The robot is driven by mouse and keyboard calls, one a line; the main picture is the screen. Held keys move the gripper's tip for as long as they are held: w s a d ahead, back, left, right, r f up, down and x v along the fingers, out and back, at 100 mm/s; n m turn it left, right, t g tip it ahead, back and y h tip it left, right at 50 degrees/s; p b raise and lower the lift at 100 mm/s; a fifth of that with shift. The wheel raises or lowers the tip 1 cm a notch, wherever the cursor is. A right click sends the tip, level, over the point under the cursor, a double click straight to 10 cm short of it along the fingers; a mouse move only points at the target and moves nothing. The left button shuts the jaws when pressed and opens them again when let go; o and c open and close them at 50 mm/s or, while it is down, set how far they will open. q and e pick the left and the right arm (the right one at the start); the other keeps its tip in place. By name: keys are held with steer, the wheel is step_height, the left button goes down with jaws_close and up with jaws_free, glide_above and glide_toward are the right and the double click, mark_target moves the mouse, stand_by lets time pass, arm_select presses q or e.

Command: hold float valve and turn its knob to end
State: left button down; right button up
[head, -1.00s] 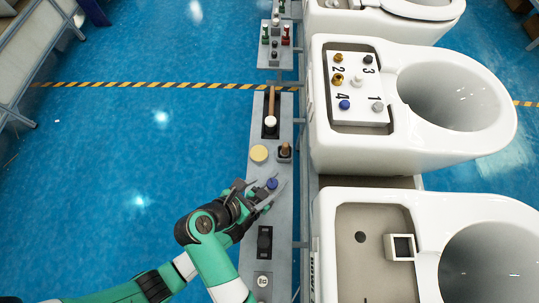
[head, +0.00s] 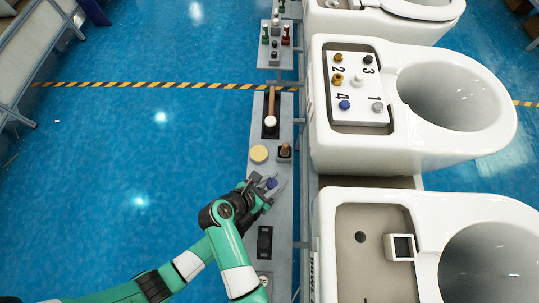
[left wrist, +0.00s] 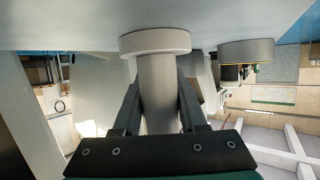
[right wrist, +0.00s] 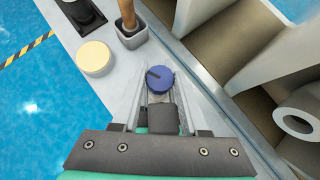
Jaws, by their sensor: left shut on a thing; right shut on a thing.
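The blue knob (right wrist: 159,78) is round, with a dark mark on its top, and sits on the grey strip. It also shows in the head view (head: 271,183). My right gripper (right wrist: 160,88) is shut with its fingertips at the knob's sides; a dark grey block stands just in front of the palm. This gripper (head: 268,186) reaches the strip from below in the head view. In the left wrist view my left gripper (left wrist: 160,88) is shut on a pale cylinder (left wrist: 158,85) with a wide flange against a surface, apparently the float valve's lower part. The head view does not show this gripper.
A yellow disc (right wrist: 94,58) and a wooden-handled item in a grey holder (right wrist: 130,33) stand farther along the strip (head: 282,215). White toilets (head: 340,150) line its right side. A grey round part (left wrist: 246,52) is beside the cylinder. Blue floor is clear at left.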

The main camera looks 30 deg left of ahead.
jaws_close()
steer(key=shift+d+f+n+y, duration=0.1)
steer(key=shift+d+n+y, duration=0.1)
steer(key=shift+n+y, duration=1.25)
steer(key=o, duration=1.1)
jaws_free()
steer(key=v, duration=1.2)
steer(key=shift+s+a, duration=0.15)
steer(key=shift+a, duration=0.05)
